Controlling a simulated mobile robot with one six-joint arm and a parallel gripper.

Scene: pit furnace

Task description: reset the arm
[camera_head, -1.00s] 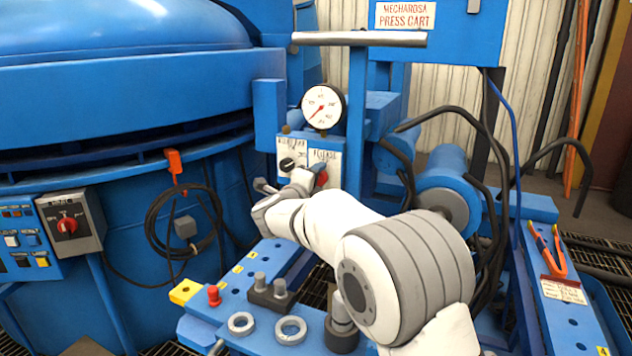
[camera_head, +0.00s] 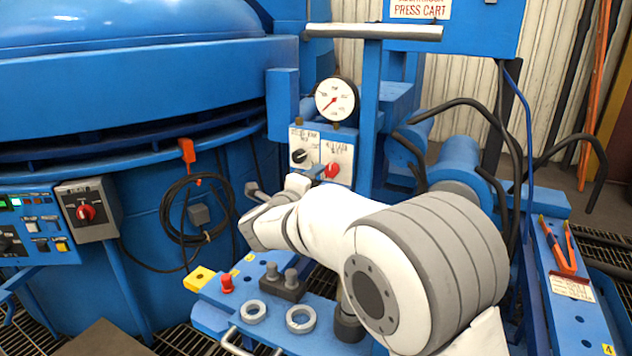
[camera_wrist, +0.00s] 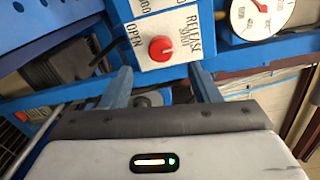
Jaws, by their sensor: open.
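My arm reaches across the press cart in the head view, its white wrist (camera_head: 265,225) in front of the valve panel. In the wrist view my gripper (camera_wrist: 160,72) is open, with two blue fingers spread apart and nothing between them. The red release knob (camera_wrist: 161,48) lies beyond the fingertips, on a white plate marked OPEN and RELEASE. The red knob also shows in the head view (camera_head: 332,170), right of a black knob (camera_head: 299,156). My fingers are mostly hidden by the wrist in the head view.
The pressure gauge (camera_head: 336,98) is above the panel. The blue cart deck (camera_head: 255,278) under my arm holds metal rings (camera_head: 300,319), a red peg (camera_head: 227,284) and a dark block (camera_head: 282,289). The furnace (camera_head: 150,75) and a hanging cable (camera_head: 165,228) are left; orange-handled pliers (camera_head: 562,250) lie right.

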